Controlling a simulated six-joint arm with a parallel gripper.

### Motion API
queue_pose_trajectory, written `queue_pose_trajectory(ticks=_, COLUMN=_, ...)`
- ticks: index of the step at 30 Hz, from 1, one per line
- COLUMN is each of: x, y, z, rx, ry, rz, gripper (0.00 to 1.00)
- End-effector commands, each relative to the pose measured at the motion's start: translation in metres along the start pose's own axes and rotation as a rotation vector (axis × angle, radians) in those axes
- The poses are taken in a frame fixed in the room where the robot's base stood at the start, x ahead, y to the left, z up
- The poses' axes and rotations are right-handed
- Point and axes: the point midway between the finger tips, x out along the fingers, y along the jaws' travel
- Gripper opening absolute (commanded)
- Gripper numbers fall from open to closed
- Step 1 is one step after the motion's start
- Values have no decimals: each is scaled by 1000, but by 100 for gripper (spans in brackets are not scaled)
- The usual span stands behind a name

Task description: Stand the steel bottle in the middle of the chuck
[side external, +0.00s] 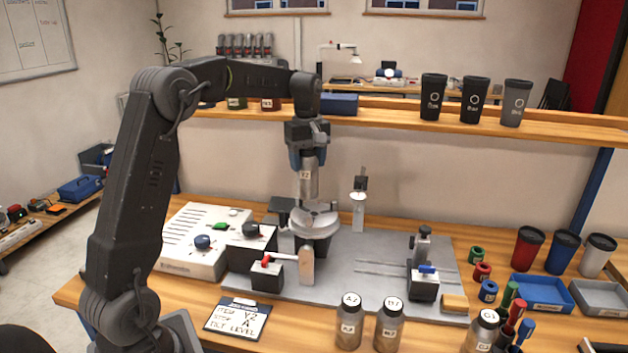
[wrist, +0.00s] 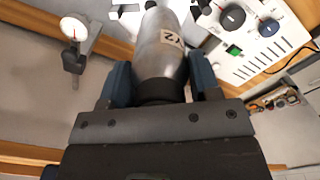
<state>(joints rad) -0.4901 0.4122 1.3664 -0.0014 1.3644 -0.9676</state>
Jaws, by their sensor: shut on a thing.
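A steel bottle (side external: 308,180) with a small label reading Y2 hangs in my gripper (side external: 308,155). The gripper is shut on the bottle's neck end, and the bottle looks roughly upright. The round grey chuck (side external: 315,222) is directly below it in the side view. The bottle's bottom end is close to the chuck's top; I cannot tell whether they touch. In the wrist view the bottle (wrist: 165,50) sits between the two blue fingers of my gripper (wrist: 160,85), and it hides most of the chuck.
A dial gauge on a post (side external: 358,200) stands right of the chuck. A control box (side external: 195,240) is at left. A red-handled clamp (side external: 268,270) is in front, a vise-like block (side external: 424,280) at right. Other steel bottles (side external: 350,322) stand at the front. A shelf (side external: 400,120) runs behind.

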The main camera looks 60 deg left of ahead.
Motion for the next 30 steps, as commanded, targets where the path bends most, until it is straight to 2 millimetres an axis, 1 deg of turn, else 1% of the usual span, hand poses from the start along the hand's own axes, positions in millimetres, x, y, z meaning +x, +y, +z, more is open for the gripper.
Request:
queue_pose_trajectory(ticks=1, x=4, y=6, z=4, rx=2, ry=0, rz=1, gripper=30)
queue_pose_trajectory(ticks=5, x=9, y=13, z=8, rx=0, ry=1, rz=2, gripper=30)
queue_pose_trajectory(ticks=8, x=18, y=14, z=8, rx=-1, ry=0, rz=-1, gripper=30)
queue_pose_trajectory(ticks=12, x=39, y=13, z=8, rx=-1, ry=0, rz=-1, gripper=30)
queue_pose_trajectory(ticks=15, x=48, y=13, z=8, rx=-1, ry=0, rz=0, gripper=30)
queue_pose_trajectory(ticks=27, x=52, y=13, z=8, rx=-1, ry=1, rz=2, gripper=30)
queue_pose_trajectory(ticks=28, x=53, y=13, z=8, rx=-1, ry=1, rz=1, gripper=58)
queue_pose_trajectory(ticks=30, x=52, y=13, z=8, rx=-1, ry=1, rz=2, gripper=64)
